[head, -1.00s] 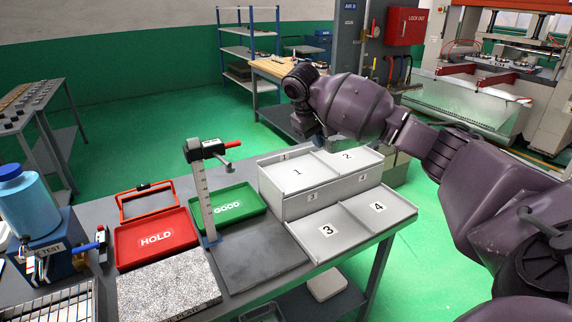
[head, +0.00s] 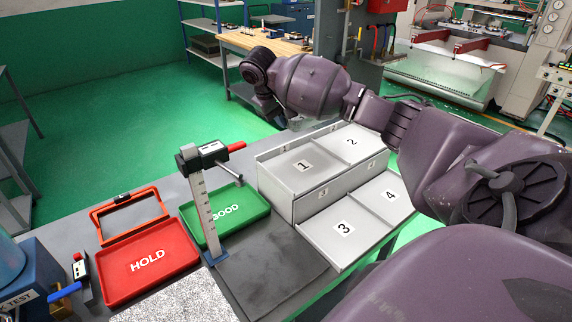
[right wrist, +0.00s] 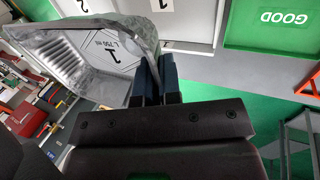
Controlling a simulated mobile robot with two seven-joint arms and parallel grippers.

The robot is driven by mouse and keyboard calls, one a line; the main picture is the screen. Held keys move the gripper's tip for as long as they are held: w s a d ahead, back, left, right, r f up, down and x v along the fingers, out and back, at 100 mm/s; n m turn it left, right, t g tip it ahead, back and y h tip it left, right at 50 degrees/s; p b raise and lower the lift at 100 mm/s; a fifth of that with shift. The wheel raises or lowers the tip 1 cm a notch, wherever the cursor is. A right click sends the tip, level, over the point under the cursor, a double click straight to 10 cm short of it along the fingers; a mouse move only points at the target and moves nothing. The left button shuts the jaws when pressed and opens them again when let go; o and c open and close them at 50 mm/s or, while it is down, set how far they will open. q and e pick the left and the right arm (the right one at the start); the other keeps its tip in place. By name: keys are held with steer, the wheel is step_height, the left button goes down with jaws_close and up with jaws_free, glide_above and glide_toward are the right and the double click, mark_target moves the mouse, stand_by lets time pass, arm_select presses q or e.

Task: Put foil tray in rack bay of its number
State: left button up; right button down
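The foil tray (right wrist: 68,68) shows in the right wrist view, silvery with ribbed walls and a white label bearing a large 1. My right gripper (right wrist: 158,82) is shut on the tray's wall at its rim; the tray is tilted in that view. In the head view my right wrist is beyond the rack's back edge, and the fingers are mostly hidden. The grey rack (head: 286,205) has upper bays 1 (head: 291,176) and 2 (head: 349,148), and lower bays 3 (head: 332,247) and 4 (head: 378,207). The visible bays look empty. My left gripper is out of view.
A green GOOD tray (head: 238,228) and a red HOLD tray (head: 118,285) stand left of the rack. An upright height gauge (head: 200,200) rises beside the GOOD tray. A dark plate (head: 270,270) lies before the rack. The GOOD tray also shows in the right wrist view (right wrist: 262,38).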

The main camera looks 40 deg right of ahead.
mark_target(286, 174)
step_height(286, 174, down, 16)
steer(key=shift+f+p, duration=0.15)
steer(key=shift+p, duration=0.45)
steer(key=shift+f, duration=0.15)
steer(key=c, duration=1.4)
jaws_free()
steer(key=shift+o, duration=0.4)
steer(key=shift+w+r, duration=0.1)
steer(key=shift+r, duration=0.25)
steer(key=b+v, duration=0.1)
steer(key=v, duration=1)
steer(key=shift+a+r, duration=0.2)
steer(key=shift+r, duration=0.1)
